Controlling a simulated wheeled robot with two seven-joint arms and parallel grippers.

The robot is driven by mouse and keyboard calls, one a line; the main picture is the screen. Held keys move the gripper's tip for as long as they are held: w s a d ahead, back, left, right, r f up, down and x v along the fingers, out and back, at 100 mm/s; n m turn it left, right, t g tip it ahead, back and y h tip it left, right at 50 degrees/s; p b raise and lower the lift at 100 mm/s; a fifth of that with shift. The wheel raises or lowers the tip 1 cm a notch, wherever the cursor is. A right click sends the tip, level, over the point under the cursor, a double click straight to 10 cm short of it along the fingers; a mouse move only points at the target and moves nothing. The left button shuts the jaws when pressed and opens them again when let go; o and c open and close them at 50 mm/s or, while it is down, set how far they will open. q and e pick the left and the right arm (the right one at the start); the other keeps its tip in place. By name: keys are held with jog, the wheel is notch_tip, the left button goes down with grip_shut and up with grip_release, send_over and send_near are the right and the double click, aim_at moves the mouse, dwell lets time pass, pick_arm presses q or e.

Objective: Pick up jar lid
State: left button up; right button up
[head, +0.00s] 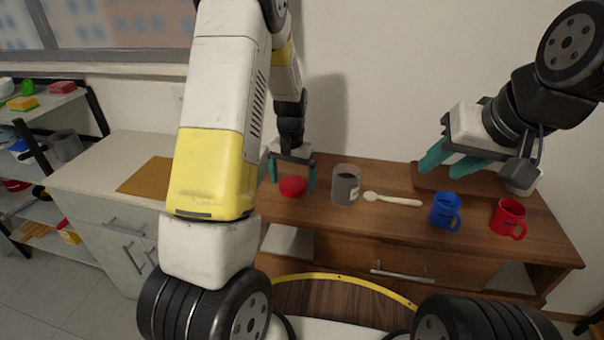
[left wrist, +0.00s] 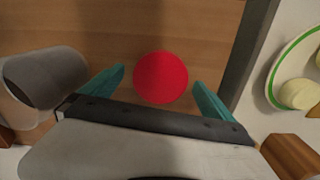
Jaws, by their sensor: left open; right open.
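The red jar lid (head: 292,187) lies on the wooden table, left of the glass jar. My left gripper (head: 293,178) is above it, pointing down, with its teal fingers open on either side of the lid. In the left wrist view the round red lid (left wrist: 161,77) shows between and just beyond the open fingertips of my left gripper (left wrist: 160,80). I cannot tell whether the fingers touch it. The clear jar (head: 346,185) with dark contents stands upright to the right; it also shows in the left wrist view (left wrist: 42,75). My right gripper (head: 445,160) is open and empty above the table's back right.
A pale spoon (head: 392,199), a blue mug (head: 445,210) and a red mug (head: 508,217) stand or lie right of the jar. A white cabinet (head: 90,185) is at left. A green-rimmed plate (left wrist: 276,70) is beyond the table edge in the left wrist view.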

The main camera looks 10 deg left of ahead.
pick_arm(q)
jog(key=shift+f, duration=0.3)
jog(key=c, duration=1.6)
jog(key=shift+o, duration=0.2)
jog(key=shift+r, duration=0.15)
